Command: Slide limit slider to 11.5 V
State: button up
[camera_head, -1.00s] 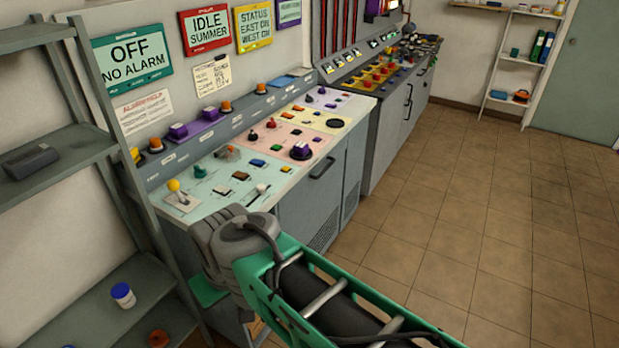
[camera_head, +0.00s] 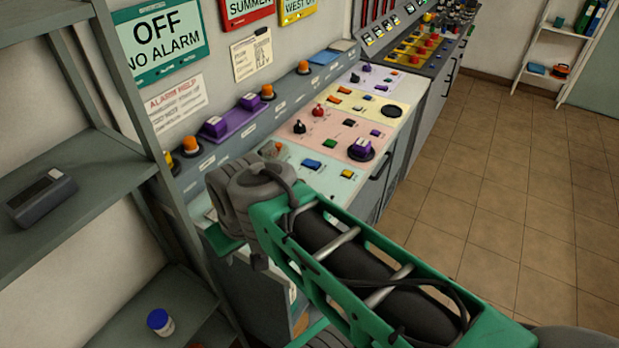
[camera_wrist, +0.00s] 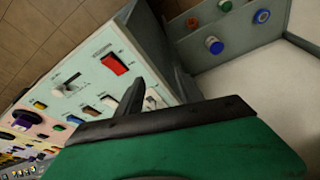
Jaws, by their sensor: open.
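The console's pale green panel (camera_wrist: 92,72) shows in the wrist view, tilted, with a red rocker switch (camera_wrist: 113,64) on it. Near the rocker is a pale knob in a slot (camera_wrist: 70,87), which looks like a slider; its label and scale are too small to read. My gripper (camera_wrist: 165,105) has dark fingers in front of a green body and is open, with nothing seen between the fingers. It appears above the near end of the console, apart from the slider. In the head view my arm hides most of the pale green panel (camera_head: 330,180).
A grey shelf rack (camera_head: 85,165) stands close at the left, holding a dark box (camera_head: 42,198) and a blue-lidded jar (camera_head: 160,322). Purple and orange fittings (camera_head: 230,122) line the console's rear ledge. Open tiled floor (camera_head: 500,200) lies to the right.

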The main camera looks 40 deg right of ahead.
jog(key=shift+o, duration=0.2)
jog(key=w+d+r+n+y, duration=0.1)
jog(key=w+d+n, duration=0.1)
jog(key=w, duration=0.3)
jog(key=shift+w+d+r+g, duration=0.15)
jog(key=shift+d+r+g, duration=0.2)
jog(key=shift+r+g, duration=0.05)
jog(key=n+y, duration=0.3)
jog(key=n, duration=0.7)
send_near(326, 199)
jog(key=shift+n+g, duration=0.3)
jog(key=shift+g, duration=0.2)
jog(key=x, duration=0.2)
jog(key=b+x, duration=0.1)
jog(key=x, duration=0.2)
jog(key=b+x, duration=0.1)
jog(key=x, duration=0.1)
jog(key=shift+w+a+f, duration=0.15)
jog(key=shift+w+f, duration=0.05)
jog(key=shift+w, duration=0.15)
jog(key=shift+w+a+f, duration=0.1)
jog(key=shift+a+f, duration=0.05)
jog(key=shift+f, duration=0.3)
jog(key=shift+c, duration=0.6)
grip_shut()
